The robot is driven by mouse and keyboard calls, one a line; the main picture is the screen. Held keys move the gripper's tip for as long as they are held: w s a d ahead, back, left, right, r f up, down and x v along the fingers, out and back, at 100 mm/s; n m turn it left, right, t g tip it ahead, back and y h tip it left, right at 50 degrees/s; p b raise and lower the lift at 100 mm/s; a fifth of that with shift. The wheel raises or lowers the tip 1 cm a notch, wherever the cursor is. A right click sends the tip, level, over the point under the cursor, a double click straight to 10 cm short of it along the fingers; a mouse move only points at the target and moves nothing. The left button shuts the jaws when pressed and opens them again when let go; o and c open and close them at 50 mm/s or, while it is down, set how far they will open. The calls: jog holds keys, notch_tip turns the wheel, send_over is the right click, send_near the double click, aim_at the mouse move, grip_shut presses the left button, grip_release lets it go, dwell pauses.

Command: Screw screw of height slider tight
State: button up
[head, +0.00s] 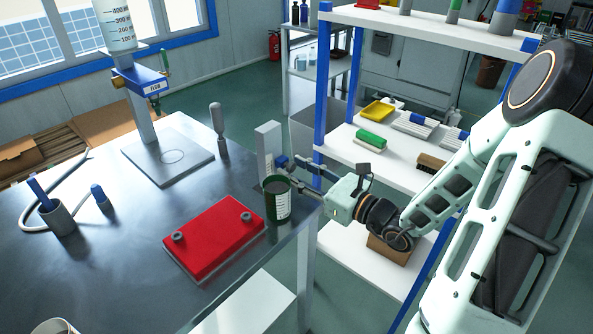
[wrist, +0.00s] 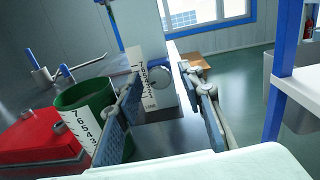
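My gripper (wrist: 164,80) is open, with one blue-padded finger to the left and one to the right of the knob. I cannot tell whether either finger touches it. In the head view the grey post (head: 266,139) stands near the table's right edge, and my gripper (head: 289,166) reaches it from the right. The knob is not clear there.
A green cup (head: 278,200) with a scale label stands close in front of the post. It is just left of my left finger in the wrist view (wrist: 84,100). A red plate (head: 214,238) lies left of it on the table. A white shelf (head: 355,160) stands to the right.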

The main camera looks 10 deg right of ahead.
grip_shut()
jog(key=shift+r+p, duration=0.15)
jog(key=shift+p, duration=0.35)
